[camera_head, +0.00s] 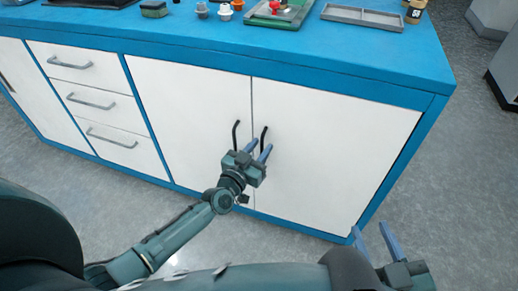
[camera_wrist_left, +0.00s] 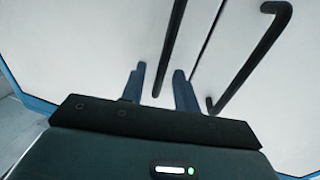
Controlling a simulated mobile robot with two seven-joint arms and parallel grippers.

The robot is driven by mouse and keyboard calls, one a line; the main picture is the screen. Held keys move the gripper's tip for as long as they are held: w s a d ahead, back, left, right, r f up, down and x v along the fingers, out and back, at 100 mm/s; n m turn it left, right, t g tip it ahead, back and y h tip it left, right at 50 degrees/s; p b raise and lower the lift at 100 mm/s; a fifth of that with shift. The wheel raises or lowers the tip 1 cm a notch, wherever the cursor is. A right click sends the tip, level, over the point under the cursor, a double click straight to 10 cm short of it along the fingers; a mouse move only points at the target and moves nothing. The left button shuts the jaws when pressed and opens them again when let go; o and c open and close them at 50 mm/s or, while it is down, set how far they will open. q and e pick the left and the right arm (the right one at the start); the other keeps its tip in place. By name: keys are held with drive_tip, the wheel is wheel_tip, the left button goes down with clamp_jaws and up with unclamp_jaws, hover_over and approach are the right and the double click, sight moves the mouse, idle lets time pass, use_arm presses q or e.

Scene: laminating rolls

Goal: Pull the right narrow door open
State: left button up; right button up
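The right narrow door (camera_head: 340,140) is a white panel, closed flush beside the left door (camera_head: 190,110). Its dark upright bar handle (camera_head: 266,132) stands near the seam, and the left door has a matching handle (camera_head: 236,134). My left gripper (camera_head: 259,144) is in front of the right door's handle, fingers apart. In the left wrist view, which seems turned over, that handle (camera_wrist_left: 172,45) runs between the two fingers (camera_wrist_left: 160,78) with gaps beside it. The other handle (camera_wrist_left: 250,62) is to the right. My right gripper (camera_head: 377,233) is open and empty at lower right.
The blue countertop (camera_head: 270,45) carries a grey tray (camera_head: 363,15), a green board (camera_head: 275,12) and several small items. Drawers (camera_head: 93,103) are left of the doors. Grey floor (camera_head: 460,190) is open on the right.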

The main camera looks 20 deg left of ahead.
use_arm(q)
drive_tip(key=shift+c, duration=0.4)
clamp_jaws()
drive_tip(key=shift+s, duration=0.15)
